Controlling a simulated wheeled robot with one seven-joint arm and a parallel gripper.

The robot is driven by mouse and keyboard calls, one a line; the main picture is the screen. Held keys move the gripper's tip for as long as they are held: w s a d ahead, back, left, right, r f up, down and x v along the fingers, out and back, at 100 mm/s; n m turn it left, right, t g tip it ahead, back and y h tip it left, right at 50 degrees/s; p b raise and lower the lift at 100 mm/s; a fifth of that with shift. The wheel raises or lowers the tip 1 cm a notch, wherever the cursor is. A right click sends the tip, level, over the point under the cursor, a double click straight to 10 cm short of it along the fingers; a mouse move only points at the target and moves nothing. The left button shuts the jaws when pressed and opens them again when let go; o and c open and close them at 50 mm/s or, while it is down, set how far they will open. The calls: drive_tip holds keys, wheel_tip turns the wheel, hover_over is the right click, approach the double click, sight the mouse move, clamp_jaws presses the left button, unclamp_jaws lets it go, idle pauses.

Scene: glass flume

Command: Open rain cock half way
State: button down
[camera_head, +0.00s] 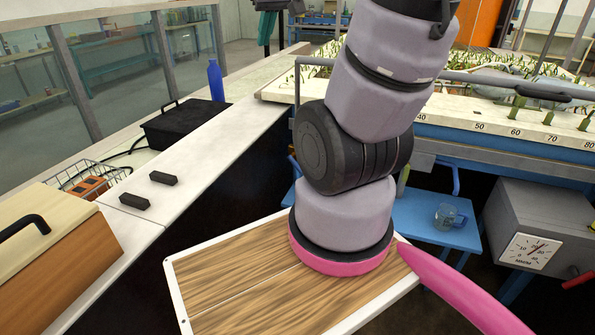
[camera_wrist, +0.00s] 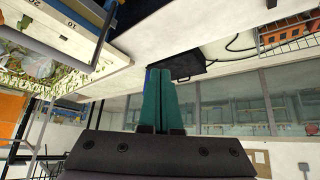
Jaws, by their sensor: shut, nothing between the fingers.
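I cannot pick out the rain cock for certain in either view. A grey pipe (camera_head: 462,76) runs along the planted flume at the right of the head view, with a dark oblong piece (camera_head: 541,91) on it that I cannot identify. My gripper (camera_wrist: 160,72) shows in the wrist view with its two teal fingers together, shut and empty. In that view the scene is upside down, and the fingers overlap a black box (camera_wrist: 187,63) behind them. My arm covers part of the flume in the head view.
The flume's scaled edge (camera_head: 480,127) crosses the right. The black box (camera_head: 186,125) and a blue bottle (camera_head: 216,80) stand on the left bench, with a wire basket (camera_head: 88,180) nearer. A mug (camera_head: 446,215) sits on a blue stool beside a grey dial box (camera_head: 535,225).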

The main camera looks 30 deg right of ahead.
drive_tip(key=w+d+f+n+t+h, duration=0.1)
drive_tip(key=w+d+f+n, duration=0.5)
drive_tip(key=d+f, duration=0.25)
drive_tip(key=w+d+f+n+h, duration=0.1)
drive_tip(key=w+d+f+n, duration=0.5)
drive_tip(key=d+f, duration=0.3)
wheel_tip(320, 180, down, 14)
drive_tip(key=d+n+y, duration=0.1)
drive_tip(key=n+y, duration=0.1)
drive_tip(key=n, duration=0.4)
drive_tip(key=s+a+f+n+t+y, duration=0.1)
drive_tip(key=s+a+f+n+y, duration=0.2)
drive_tip(key=f, duration=0.4)
drive_tip(key=s+a+f+n+y, duration=0.1)
drive_tip(key=s+f+n, duration=0.35)
drive_tip(key=f, duration=0.25)
drive_tip(key=x, duration=0.9)
drive_tip(key=shift+m, duration=0.25)
drive_tip(key=d, duration=0.1)
drive_tip(key=d+r, duration=0.1)
drive_tip(key=w+d, duration=0.1)
drive_tip(key=d, duration=0.1)
drive_tip(key=shift+r, duration=0.2)
